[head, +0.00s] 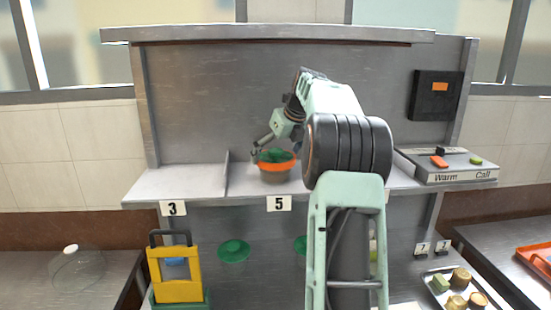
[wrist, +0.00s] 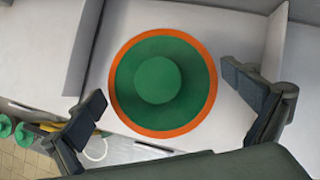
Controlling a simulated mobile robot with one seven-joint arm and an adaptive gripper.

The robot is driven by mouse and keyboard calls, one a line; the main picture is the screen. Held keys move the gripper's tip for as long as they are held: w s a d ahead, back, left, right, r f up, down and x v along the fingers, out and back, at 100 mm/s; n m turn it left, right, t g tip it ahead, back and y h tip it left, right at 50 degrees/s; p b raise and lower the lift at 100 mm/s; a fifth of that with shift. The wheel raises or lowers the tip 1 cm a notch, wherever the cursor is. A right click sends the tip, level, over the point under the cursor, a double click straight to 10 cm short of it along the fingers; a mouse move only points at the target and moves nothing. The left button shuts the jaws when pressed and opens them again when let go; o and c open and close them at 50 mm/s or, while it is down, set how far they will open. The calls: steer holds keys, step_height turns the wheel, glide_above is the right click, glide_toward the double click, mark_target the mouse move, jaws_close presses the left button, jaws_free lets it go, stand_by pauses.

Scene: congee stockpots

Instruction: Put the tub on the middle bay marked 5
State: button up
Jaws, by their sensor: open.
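The tub (head: 277,174) is orange with a green top. It stands upright on the shelf in the middle bay, above the tag marked 5 (head: 278,203). In the wrist view the tub's orange rim (wrist: 117,105) rings a green round top with a raised centre. My gripper (head: 262,148) is at the tub, with its fingers apart. In the wrist view the open fingers (wrist: 166,88) show to the left and right of the tub, with no clear contact. My arm hides the right part of the middle bay.
A thin divider (head: 227,174) stands left of the tub. The bay marked 3 (head: 173,208) looks empty. A Warm/Call box (head: 452,166) sits at the shelf's right end. Below are a yellow holder (head: 175,275), a green disc (head: 234,251) and a food tray (head: 430,274).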

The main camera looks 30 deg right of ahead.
steer(key=v, duration=1.1)
steer(key=shift+r, duration=0.2)
